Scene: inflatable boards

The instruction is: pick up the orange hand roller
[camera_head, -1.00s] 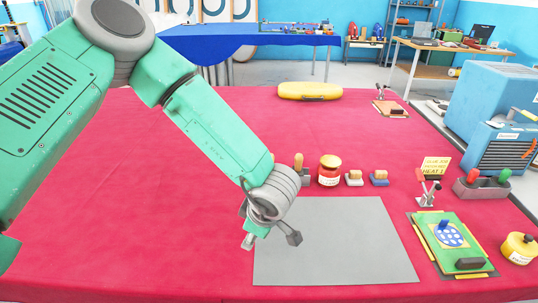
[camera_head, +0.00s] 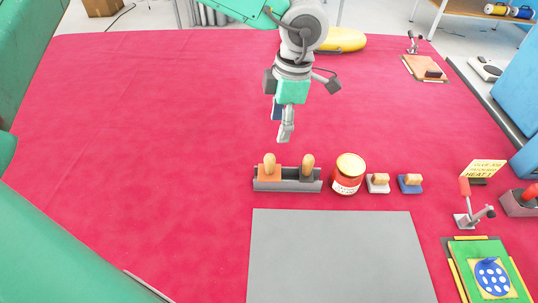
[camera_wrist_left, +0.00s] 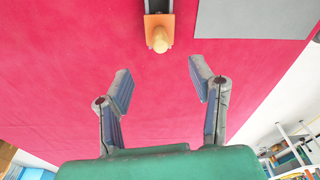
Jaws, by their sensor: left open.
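The orange hand roller (camera_head: 269,170) has a pale wooden knob handle and sits upright in the left end of a grey holder (camera_head: 289,185). A second wooden-handled tool (camera_head: 307,168) sits in the right end. My left gripper (camera_head: 282,122) is above the red table, beyond the holder in the head view, pointing down. In the left wrist view, its two fingers (camera_wrist_left: 160,82) are apart with nothing between them. The roller (camera_wrist_left: 158,38) shows ahead of them, near the top centre, apart from the fingers. My right gripper is not in view.
A red jar (camera_head: 348,178) with a yellow lid stands just right of the holder, then two small wooden-handled blocks (camera_head: 378,184) (camera_head: 411,184). A grey mat (camera_head: 335,255) lies in front. A yellow case (camera_head: 343,40) lies behind. The table's left side is clear.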

